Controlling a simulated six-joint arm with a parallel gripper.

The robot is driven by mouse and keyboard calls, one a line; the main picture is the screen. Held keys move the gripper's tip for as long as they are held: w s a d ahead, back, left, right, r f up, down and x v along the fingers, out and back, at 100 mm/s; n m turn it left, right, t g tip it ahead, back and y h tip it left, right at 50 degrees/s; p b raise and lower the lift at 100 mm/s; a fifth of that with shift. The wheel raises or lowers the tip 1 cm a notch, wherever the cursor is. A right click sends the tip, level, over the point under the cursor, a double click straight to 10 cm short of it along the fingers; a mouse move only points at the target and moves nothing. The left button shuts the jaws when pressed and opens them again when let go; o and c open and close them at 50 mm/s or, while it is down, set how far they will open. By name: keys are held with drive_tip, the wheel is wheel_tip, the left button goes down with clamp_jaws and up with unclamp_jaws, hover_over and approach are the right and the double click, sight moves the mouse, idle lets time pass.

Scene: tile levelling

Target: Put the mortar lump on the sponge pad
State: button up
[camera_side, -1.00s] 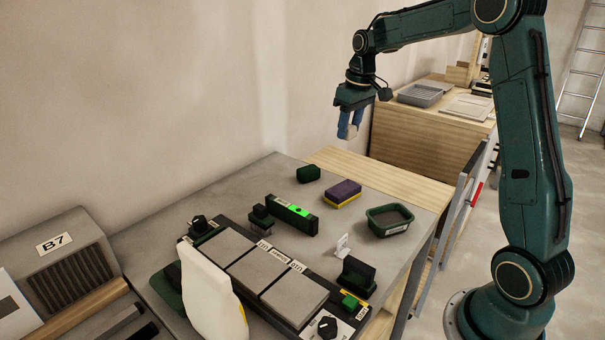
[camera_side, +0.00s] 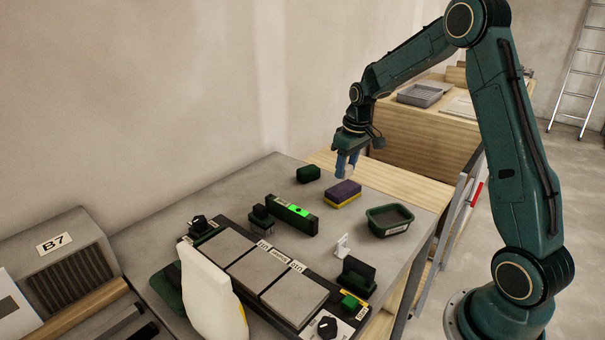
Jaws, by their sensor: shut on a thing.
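The sponge pad (camera_side: 343,194), purple on top and yellow below, lies flat on the grey worktop toward its far side. My gripper (camera_side: 346,172) points down with blue fingers, just above and slightly behind the pad in this view. It is shut on a small pale grey thing, which I take to be the mortar lump (camera_side: 349,170). The fingers hide most of the lump. A small gap seems to show between the fingertips and the pad, but I cannot tell exactly how far apart they are.
A dark green block (camera_side: 308,174) lies left of the pad. A green tray (camera_side: 390,219) stands to its right. A level with a bright green window (camera_side: 292,214) lies in front. Grey tiles (camera_side: 260,270) in a black frame fill the near side. Bare worktop surrounds the pad.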

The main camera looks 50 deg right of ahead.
sight(345, 177)
drive_tip(key=shift+f, duration=1.9)
drive_tip(key=shift+f, duration=0.1)
drive_tip(key=o, duration=1)
drive_tip(key=r, duration=0.4)
drive_tip(key=s+r, duration=0.1)
drive_tip(key=r, duration=0.3)
drive_tip(key=s+r, duration=0.1)
drive_tip(key=r, duration=0.3)
drive_tip(key=shift+r, duration=0.1)
